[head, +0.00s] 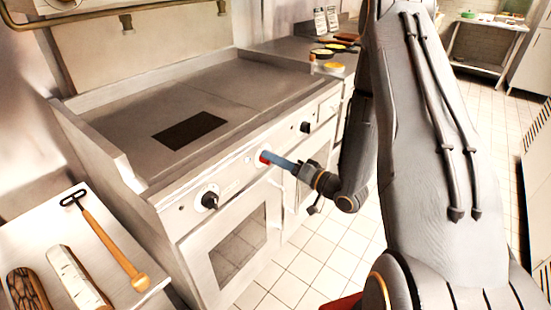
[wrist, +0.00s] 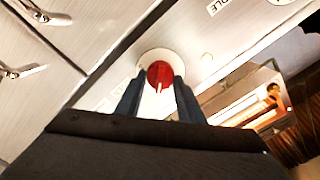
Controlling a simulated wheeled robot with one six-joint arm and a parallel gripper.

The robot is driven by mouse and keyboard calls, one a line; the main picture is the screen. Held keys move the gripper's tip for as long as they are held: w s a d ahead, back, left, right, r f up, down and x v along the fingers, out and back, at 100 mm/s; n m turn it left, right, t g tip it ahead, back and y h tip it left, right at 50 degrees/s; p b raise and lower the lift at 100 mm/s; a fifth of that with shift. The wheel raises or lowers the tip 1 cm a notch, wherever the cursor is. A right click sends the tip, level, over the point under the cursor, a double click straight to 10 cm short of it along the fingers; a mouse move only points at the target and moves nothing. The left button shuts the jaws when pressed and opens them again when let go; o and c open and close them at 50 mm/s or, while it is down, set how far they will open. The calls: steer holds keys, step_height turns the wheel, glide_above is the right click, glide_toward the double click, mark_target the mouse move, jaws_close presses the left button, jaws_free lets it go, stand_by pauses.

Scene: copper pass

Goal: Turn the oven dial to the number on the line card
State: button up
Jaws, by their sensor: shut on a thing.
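The oven dial is a red knob (wrist: 160,76) on a round pale plate on the stove's front panel. In the head view only a bit of its red (head: 264,158) shows past the fingers. My gripper (head: 270,157) is at the panel, and in the wrist view its two dark fingers (wrist: 158,92) stand on either side of the red knob, shut on it. A white mark on the knob points down in the wrist view. The numbers around the dial are too small or hidden to read. I cannot make out which thing is the line card.
Black knobs (head: 209,199) and (head: 305,127) sit on the same panel to either side. The flat stove top (head: 150,100) is above. A side table (head: 120,250) with a wooden-handled scraper (head: 110,243) stands at the left. Tiled floor (head: 330,245) lies in front.

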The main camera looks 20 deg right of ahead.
steer(key=shift+w, duration=0.1)
stand_by(0.3)
steer(key=o, duration=1)
steer(key=shift+o, duration=0.2)
steer(key=shift+d, duration=0.1)
steer(key=b+v, duration=0.1)
steer(key=v, duration=0.6)
steer(key=shift+s, duration=0.35)
steer(key=shift+w+d, duration=0.1)
steer(key=shift+d, duration=0.05)
